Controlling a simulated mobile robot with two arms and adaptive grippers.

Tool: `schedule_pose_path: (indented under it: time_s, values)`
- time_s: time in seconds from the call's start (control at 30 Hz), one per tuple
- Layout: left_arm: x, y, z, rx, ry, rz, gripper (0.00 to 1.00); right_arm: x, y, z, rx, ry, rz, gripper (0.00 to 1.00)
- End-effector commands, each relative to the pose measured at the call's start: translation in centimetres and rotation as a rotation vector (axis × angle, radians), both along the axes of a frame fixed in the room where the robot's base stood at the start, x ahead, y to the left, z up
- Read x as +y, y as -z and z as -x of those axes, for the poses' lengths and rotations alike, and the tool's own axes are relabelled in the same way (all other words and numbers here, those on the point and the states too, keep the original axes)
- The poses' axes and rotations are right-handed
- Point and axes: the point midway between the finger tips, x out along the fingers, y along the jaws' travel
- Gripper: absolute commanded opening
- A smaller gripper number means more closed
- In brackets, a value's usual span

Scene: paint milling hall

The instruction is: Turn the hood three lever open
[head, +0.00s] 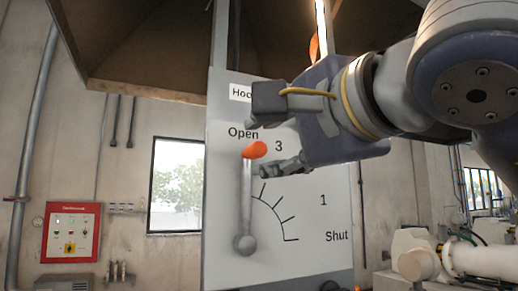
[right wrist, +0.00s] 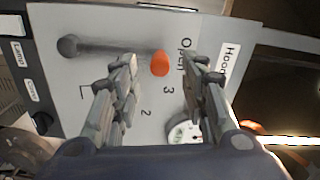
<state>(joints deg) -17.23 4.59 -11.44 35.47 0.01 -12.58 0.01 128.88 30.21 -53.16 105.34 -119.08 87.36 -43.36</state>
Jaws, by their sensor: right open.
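The hood lever (head: 246,205) is a grey bar with an orange knob (head: 255,150), mounted on a pale panel (head: 225,190). It stands nearly upright from its round pivot, with the knob just below the word Open. The dial arc runs from there down to Shut at the lower right. My right gripper (head: 262,149) is open, one finger above and one below the knob's level, at its right. In the right wrist view the orange knob (right wrist: 160,63) shows between the spread fingertips (right wrist: 163,76); I cannot tell whether they touch it. The gripper hides part of the panel's label and scale.
A brown hood (head: 150,45) hangs overhead. A red control box (head: 70,232) is on the left wall beside a window (head: 175,185). White pipework (head: 480,260) stands at the lower right. In the right wrist view a round gauge (right wrist: 185,132) sits behind the fingers.

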Motion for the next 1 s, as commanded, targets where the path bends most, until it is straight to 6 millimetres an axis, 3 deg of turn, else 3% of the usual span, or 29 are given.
schedule_pose_path:
  time_s: [0.2, 0.4, 1.0]
  values:
    - [0.0, 0.0, -0.1, -0.001, 0.0, 0.0, 0.0, -1.5, -0.1, 4.2, -0.005, 0.0, -0.001, 0.41]
    - [0.0, 0.0, -0.1, -0.001, 0.001, 0.0, 0.0, -2.2, -0.1, 6.1, -0.001, 0.0, 0.0, 0.41]
    - [-0.1, 0.0, -0.1, -0.001, 0.001, 0.0, 0.0, -2.2, 0.0, 6.3, 0.002, -0.003, 0.0, 0.41]
